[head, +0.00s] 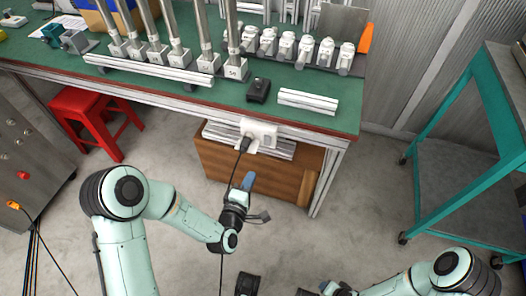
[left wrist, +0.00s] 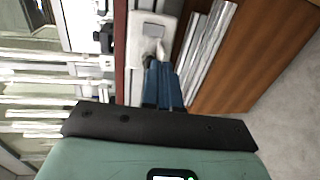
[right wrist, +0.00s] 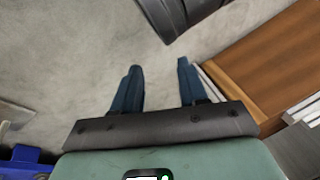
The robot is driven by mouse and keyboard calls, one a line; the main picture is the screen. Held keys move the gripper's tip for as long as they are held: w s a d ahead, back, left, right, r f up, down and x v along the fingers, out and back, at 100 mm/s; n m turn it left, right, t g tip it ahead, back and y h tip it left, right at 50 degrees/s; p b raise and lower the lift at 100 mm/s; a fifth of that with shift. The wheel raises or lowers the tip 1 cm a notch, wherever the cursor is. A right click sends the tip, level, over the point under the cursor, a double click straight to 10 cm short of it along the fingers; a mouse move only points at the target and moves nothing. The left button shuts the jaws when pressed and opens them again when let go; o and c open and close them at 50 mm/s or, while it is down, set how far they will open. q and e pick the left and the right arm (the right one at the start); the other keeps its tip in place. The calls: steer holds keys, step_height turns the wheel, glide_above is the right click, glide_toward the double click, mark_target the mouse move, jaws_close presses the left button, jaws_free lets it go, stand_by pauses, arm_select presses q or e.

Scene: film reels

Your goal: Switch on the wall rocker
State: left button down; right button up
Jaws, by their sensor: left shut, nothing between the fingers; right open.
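A white wall plate (head: 264,134) is mounted at the front edge of the green-topped workbench, with a black plug and cable (head: 244,143) at its left end. In the left wrist view the plate (left wrist: 141,52) lies just ahead of my fingers, with a small grey rectangle, perhaps the rocker, on it; its position is unclear. My left gripper (head: 248,181) is shut and empty, in front of and below the plate. Its blue fingertips (left wrist: 158,64) overlap the plate's edge in view; contact cannot be told. My right gripper (right wrist: 157,74) is open and empty over bare floor.
The workbench (head: 190,92) carries several metal posts and white fittings, with a black box (head: 258,90) near its front edge. A brown wooden box (head: 230,180) stands beneath. A red stool (head: 95,110) and a teal cart (head: 470,180) flank free floor.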

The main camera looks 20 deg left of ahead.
arm_select(q)
steer(key=b, duration=0.1)
glide_toward(267, 141)
steer(key=w+f+b, duration=0.2)
steer(key=w+f, duration=0.1)
steer(key=w, duration=0.3)
steer(key=shift+w, duration=0.2)
arm_select(e)
steer(key=s+d+f+g, duration=0.1)
steer(key=s+f, duration=0.2)
steer(key=f, duration=0.2)
steer(key=shift+s+d+g, duration=0.15)
steer(key=shift+s+g, duration=0.15)
